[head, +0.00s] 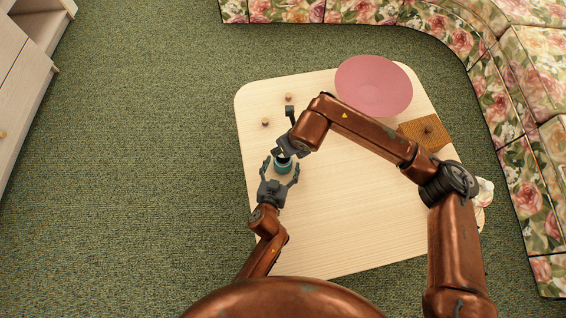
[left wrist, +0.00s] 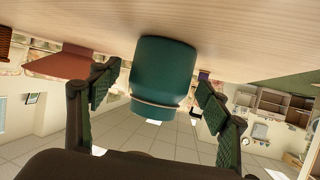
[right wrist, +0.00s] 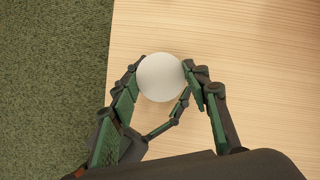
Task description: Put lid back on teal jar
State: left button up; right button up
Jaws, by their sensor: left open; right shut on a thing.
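The teal jar (head: 283,167) stands on the table, mostly hidden in the head view by my grippers. In the left wrist view, which is upside down, the jar (left wrist: 163,75) lies between the spread fingers of my left gripper (left wrist: 157,88), with gaps on both sides. A pale line rings it near its top end. My right gripper (right wrist: 160,75) is shut on a pale round thing (right wrist: 160,78), which looks like the lid seen from above. In the head view my right gripper is just above the jar. I cannot tell whether the lid touches the jar.
Two small knobs (head: 265,121) (head: 289,97) lie at the far left. The table's front (head: 350,235) is clear. A floral sofa (head: 475,45) curves behind and right.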

pick_arm(q)
jog(key=shift+x, duration=1.2)
jog(key=c, duration=1.8)
pick_arm(e)
jog(key=shift+f, duration=2.4)
